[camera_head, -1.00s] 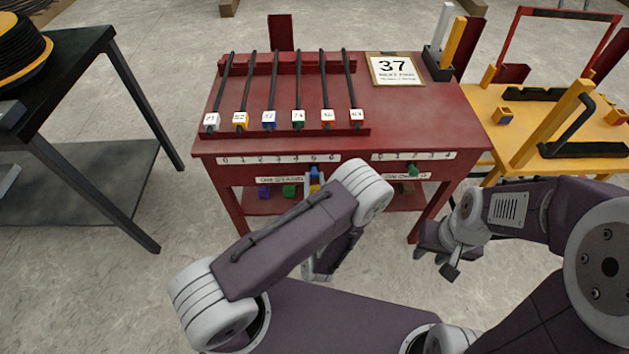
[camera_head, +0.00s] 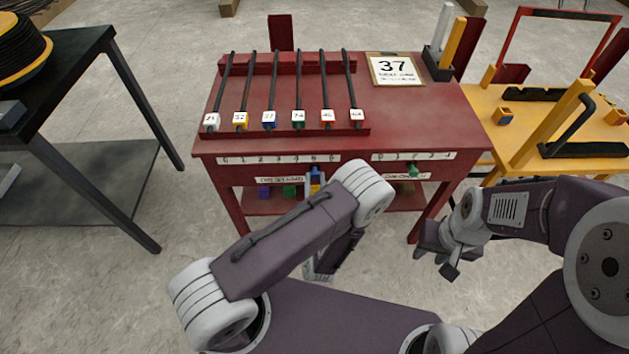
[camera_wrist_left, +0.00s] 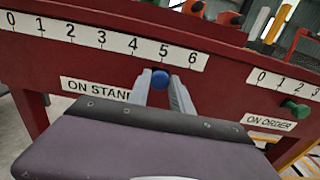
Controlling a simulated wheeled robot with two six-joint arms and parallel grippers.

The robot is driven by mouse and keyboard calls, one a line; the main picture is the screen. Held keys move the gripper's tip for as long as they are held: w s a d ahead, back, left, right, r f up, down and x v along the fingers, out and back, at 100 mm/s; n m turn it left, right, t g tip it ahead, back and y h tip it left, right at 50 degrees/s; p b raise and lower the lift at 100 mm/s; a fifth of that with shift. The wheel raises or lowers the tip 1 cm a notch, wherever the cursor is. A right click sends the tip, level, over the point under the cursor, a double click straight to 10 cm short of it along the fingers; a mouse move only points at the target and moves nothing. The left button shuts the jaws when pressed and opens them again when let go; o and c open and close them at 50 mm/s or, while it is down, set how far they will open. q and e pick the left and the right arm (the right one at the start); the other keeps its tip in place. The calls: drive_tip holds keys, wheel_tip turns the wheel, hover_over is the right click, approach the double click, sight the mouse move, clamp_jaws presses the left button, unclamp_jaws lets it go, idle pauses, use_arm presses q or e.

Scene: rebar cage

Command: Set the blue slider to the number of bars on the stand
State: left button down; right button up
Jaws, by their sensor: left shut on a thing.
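The blue slider knob (camera_wrist_left: 159,79) sits under the 5 on the ON STAND scale (camera_wrist_left: 101,38). In the head view the blue slider (camera_head: 314,172) is partly hidden by my left arm. My left gripper (camera_wrist_left: 161,82) is shut on it, one finger on each side. On top of the red table, several dark bars (camera_head: 298,85) with coloured, numbered end tags lie side by side on a sloping red stand (camera_head: 312,67). My right gripper (camera_head: 442,262) hangs in front of the table's right side, away from the sliders; its finger opening is unclear.
A green slider knob (camera_wrist_left: 294,110) is at the ON ORDER scale (camera_wrist_left: 285,83) on the right. A card reading 37 (camera_head: 394,69) and a holder with upright bars (camera_head: 437,62) are on the tabletop. A yellow table (camera_head: 488,110) stands right, a black table (camera_head: 75,75) left.

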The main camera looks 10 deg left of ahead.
sight(333, 165)
use_arm(q)
drive_tip(key=d, duration=0.2)
drive_tip(key=w+d, duration=0.1)
drive_tip(key=d, duration=0.2)
drive_tip(key=shift+w, duration=0.2)
use_arm(e)
drive_tip(key=shift+a+r, duration=0.1)
drive_tip(key=shift+r, duration=0.1)
use_arm(q)
drive_tip(key=c, duration=1.3)
unclamp_jaws()
drive_tip(key=shift+o, duration=0.8)
drive_tip(key=shift+d, duration=0.1)
